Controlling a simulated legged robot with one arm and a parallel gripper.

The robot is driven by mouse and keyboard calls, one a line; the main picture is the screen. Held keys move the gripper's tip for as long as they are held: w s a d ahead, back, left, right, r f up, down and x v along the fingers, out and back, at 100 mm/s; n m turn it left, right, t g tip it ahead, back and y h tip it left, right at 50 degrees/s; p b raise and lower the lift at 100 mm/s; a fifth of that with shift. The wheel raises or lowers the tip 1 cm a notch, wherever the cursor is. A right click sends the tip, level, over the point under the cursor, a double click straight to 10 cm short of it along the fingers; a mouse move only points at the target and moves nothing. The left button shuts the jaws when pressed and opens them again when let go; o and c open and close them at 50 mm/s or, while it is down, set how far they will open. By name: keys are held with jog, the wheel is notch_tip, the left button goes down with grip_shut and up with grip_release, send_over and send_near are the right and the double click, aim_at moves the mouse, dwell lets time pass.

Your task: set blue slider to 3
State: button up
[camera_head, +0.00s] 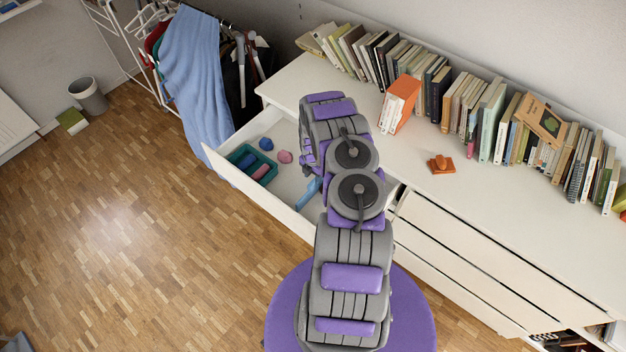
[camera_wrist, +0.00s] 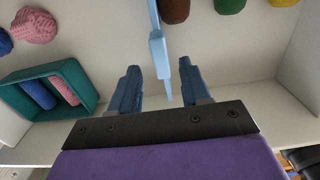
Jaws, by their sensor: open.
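In the wrist view, a slim light blue piece (camera_wrist: 158,52), which looks like the blue slider, runs down from the top edge and narrows to a tip. It lies between the fingers of my gripper (camera_wrist: 158,68), which are open, with a gap on each side of it. A light blue piece (camera_head: 308,193) also shows in the drawer in the head view, partly behind my arm. I cannot tell whether it is the same piece. No number marks are readable.
The open drawer (camera_head: 255,205) holds a teal tray (camera_wrist: 12,112) with a blue and a pink piece in it. A pink lump (camera_wrist: 34,26) lies beside the tray. Brown (camera_wrist: 174,10), green (camera_wrist: 230,5) and yellow lumps lie at the top.

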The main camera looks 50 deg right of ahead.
notch_tip(320, 180, up, 12)
jog(key=p, duration=0.1)
jog(key=shift+r+p, duration=0.15)
jog(key=shift+p, duration=0.15)
dwell(0.5)
